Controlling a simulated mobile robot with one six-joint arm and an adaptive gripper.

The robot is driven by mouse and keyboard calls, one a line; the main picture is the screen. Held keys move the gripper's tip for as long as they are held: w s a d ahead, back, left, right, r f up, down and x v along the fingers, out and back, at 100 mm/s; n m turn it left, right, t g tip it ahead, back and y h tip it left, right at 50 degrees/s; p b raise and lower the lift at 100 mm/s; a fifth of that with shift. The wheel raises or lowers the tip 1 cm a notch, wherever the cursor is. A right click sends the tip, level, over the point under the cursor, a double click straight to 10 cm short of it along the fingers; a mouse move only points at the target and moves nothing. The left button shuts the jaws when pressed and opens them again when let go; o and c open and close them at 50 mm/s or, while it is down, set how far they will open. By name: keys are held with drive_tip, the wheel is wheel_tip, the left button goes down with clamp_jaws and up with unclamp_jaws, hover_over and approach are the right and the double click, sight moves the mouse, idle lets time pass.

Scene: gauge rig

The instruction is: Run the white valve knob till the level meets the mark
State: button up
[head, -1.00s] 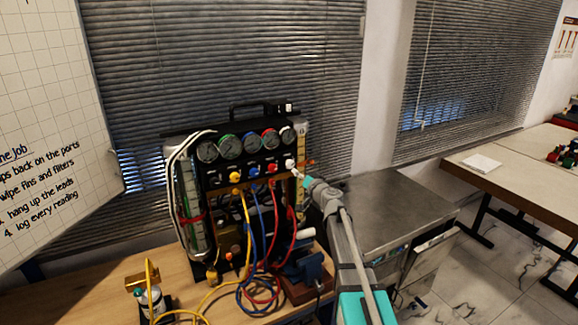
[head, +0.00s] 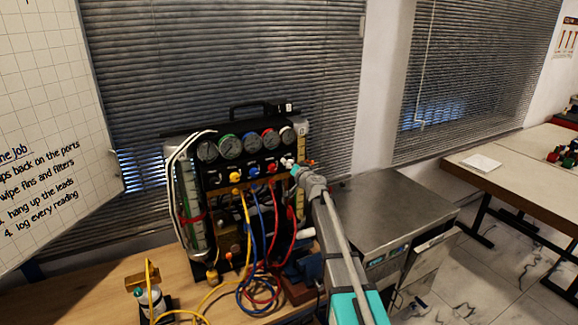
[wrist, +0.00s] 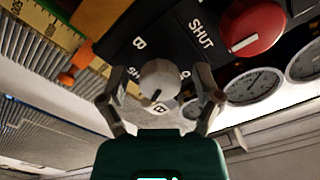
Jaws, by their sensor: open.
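The white valve knob (wrist: 160,80) sits between the two fingers of my gripper (wrist: 160,98) in the wrist view. The fingers stand apart on either side of it; I cannot tell whether either touches. In the head view the knob (head: 288,162) shows just beyond my gripper (head: 294,168) at the panel's right side. A yellow scale (wrist: 45,35) with an orange marker (wrist: 68,78) lies to the left in the wrist view. The liquid level cannot be made out.
A red knob (wrist: 254,26) is close to the right finger's side. White gauges (wrist: 252,86) line the panel near it. Yellow, blue and red hoses (head: 262,285) hang below the panel onto the wooden bench (head: 90,300). A steel cabinet (head: 390,210) stands to the right.

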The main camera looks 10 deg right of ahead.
clamp_jaws()
idle(0.3)
drive_tip(key=shift+m, duration=2.7)
unclamp_jaws()
